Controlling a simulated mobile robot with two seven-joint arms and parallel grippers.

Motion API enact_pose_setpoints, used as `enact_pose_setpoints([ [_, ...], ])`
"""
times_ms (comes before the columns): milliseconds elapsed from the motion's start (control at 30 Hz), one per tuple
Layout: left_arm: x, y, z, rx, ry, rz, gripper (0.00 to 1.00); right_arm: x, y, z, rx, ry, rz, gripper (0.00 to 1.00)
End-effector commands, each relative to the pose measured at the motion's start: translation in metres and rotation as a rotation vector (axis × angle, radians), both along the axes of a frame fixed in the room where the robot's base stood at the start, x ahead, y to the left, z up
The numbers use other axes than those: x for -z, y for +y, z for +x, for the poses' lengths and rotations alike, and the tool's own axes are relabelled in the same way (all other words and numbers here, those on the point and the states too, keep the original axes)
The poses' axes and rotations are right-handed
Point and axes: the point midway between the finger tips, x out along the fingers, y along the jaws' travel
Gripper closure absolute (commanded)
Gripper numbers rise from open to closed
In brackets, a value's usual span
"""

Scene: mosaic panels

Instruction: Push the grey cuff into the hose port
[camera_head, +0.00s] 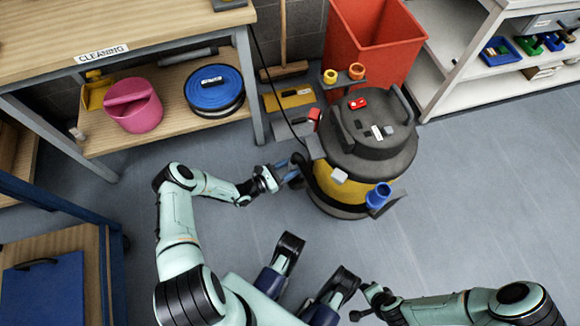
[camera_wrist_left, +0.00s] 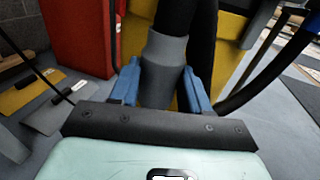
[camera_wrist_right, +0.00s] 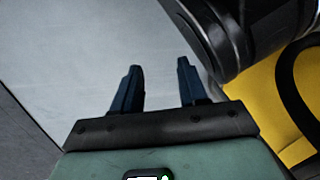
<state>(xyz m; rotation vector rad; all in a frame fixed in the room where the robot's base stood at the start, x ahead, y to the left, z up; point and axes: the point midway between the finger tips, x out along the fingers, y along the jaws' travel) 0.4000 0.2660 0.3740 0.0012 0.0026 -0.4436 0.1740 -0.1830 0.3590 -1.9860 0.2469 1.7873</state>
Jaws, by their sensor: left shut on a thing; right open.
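The grey cuff (camera_wrist_left: 162,65) sits between the blue fingers of my left gripper (camera_wrist_left: 162,75), with a black hose running up from it in the left wrist view. In the head view my left gripper (camera_head: 291,172) is at the left side of the yellow and black vacuum cleaner (camera_head: 338,192); the cuff is hard to make out there. I cannot clearly identify the hose port or tell whether the cuff touches it. My right gripper (camera_wrist_right: 158,75) is open and empty above grey floor.
A red bin (camera_head: 375,45) stands behind the vacuum. A blue cup-shaped part (camera_head: 378,197) sticks out at its front right. A wooden shelf with a pink bucket (camera_head: 133,105) and a blue coiled hose (camera_head: 215,88) is at left. Floor (camera_head: 460,200) at right is clear.

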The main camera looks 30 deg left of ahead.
Motion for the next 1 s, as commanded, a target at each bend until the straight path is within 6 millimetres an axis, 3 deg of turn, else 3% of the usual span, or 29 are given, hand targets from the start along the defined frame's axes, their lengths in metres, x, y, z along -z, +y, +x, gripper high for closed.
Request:
enact_pose_setpoints([
  [500, 0.029, 0.0, 0.0, 0.001, 0.0, -0.001, 0.87, 0.034, -0.006, -0.043, 0.013, 0.145, 0.008, 0.57],
  [1000, 0.043, 0.0, 0.0, 0.001, -0.001, 0.0, 0.87, 0.048, -0.009, -0.072, 0.021, 0.241, 0.016, 0.57],
])
